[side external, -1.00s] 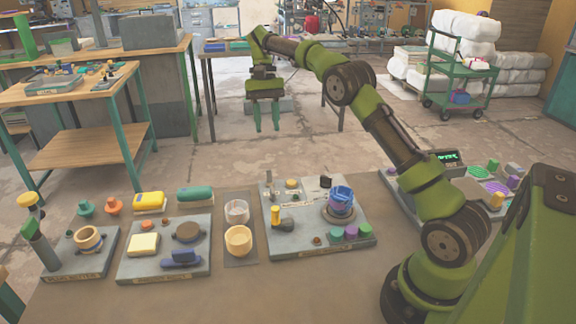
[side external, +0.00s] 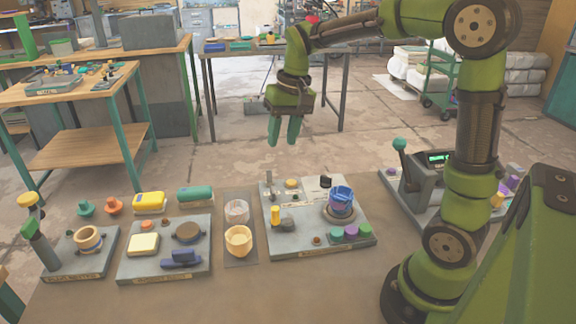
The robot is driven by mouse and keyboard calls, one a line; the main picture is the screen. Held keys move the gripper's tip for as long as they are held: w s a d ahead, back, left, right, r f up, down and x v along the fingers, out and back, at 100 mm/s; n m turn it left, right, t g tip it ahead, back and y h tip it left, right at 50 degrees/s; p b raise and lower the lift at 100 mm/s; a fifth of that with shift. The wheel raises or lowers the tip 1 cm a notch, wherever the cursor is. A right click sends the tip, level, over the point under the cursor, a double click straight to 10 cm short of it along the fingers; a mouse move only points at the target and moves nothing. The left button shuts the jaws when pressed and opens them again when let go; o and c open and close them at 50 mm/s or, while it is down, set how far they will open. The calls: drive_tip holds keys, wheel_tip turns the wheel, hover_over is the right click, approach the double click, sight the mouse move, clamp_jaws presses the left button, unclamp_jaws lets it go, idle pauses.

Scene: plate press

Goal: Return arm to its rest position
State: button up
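My gripper (side external: 284,132) hangs in the air above the far edge of the work table, fingers pointing down. Its two green fingers stand a little apart with nothing between them. My arm rises from its base at the lower right, stands nearly upright, then reaches left at the top of the picture. The gripper is well clear of everything on the table below it.
Below is a grey station (side external: 325,240) with a blue basket (side external: 341,196) and coloured knobs. Left are cups (side external: 238,240), a grey board (side external: 165,262) and a lever station (side external: 80,262). A lever press (side external: 412,170) with a lit display stands right. Bare table lies in front.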

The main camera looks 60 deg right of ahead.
drive_tip(key=s+a+r+n+t, duration=0.1)
drive_tip(key=s+a+t, duration=0.1)
drive_tip(key=s+a, duration=0.2)
drive_tip(key=s+a+r+n+t+y, duration=0.1)
drive_tip(key=s+a+t, duration=0.2)
drive_tip(key=s, duration=0.7)
drive_tip(key=shift+s+a, duration=0.25)
drive_tip(key=shift+a, duration=0.6)
